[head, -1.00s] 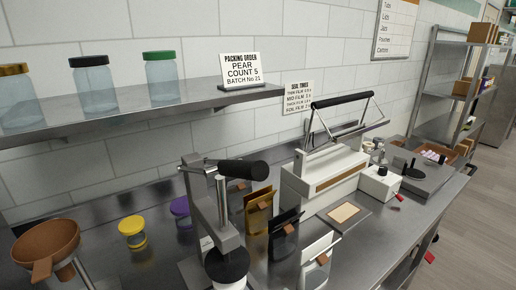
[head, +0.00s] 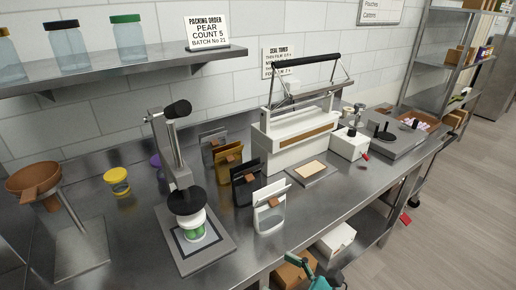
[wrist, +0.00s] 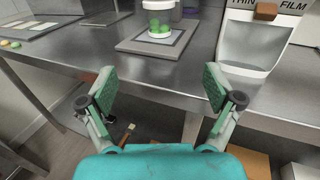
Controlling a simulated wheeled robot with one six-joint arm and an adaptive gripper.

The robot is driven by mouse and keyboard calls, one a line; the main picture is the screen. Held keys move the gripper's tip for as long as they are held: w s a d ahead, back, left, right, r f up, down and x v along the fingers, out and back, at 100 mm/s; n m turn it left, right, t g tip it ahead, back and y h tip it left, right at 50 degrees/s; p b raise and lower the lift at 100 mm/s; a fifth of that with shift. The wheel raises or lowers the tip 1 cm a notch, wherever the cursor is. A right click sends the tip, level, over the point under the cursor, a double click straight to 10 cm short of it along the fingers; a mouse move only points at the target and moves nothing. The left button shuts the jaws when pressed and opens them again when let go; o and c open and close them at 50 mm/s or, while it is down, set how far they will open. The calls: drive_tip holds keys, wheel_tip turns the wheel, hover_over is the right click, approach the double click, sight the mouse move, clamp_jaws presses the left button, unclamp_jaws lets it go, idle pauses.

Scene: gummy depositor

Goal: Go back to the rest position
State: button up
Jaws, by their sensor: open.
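My gripper (wrist: 160,100) is open and empty in the wrist view, its two green-padded fingers spread wide in front of the steel bench's front edge. In the head view only a teal part of my arm shows at the bottom, near the bench edge. A lever press (head: 178,165) stands on the bench (head: 130,215) on a square base plate. A white-rimmed cup with green pieces (head: 194,228) stands under the press; the cup also shows in the wrist view (wrist: 160,22). My gripper is apart from both.
A white film pouch holder (head: 270,212) stands right of the press, with black and brown holders behind it. A heat sealer (head: 300,130) stands farther back. A brown funnel (head: 33,178) is at left. Boxes (head: 335,238) sit on the shelf below the bench.

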drive_tip(key=s+d+f+n+t+h, duration=0.2)
drive_tip(key=s+d+f+n+h, duration=0.15)
drive_tip(key=s+f+h, duration=0.35)
drive_tip(key=s+d+f+n+t+h, duration=0.1)
drive_tip(key=s+d+f+n+h, duration=0.3)
drive_tip(key=s+f, duration=0.4)
drive_tip(key=s+d+r+n+t+h, duration=0.1)
drive_tip(key=s+d+r+n+h, duration=0.1)
drive_tip(key=s+n, duration=0.6)
drive_tip(key=s+d+r+n+h, duration=0.2)
drive_tip(key=s+d+r+n, duration=0.1)
drive_tip(key=s+n, duration=0.6)
drive_tip(key=shift+s+d+r+t, duration=0.4)
drive_tip(key=shift+s+r, duration=0.15)
drive_tip(key=shift+r, duration=0.25)
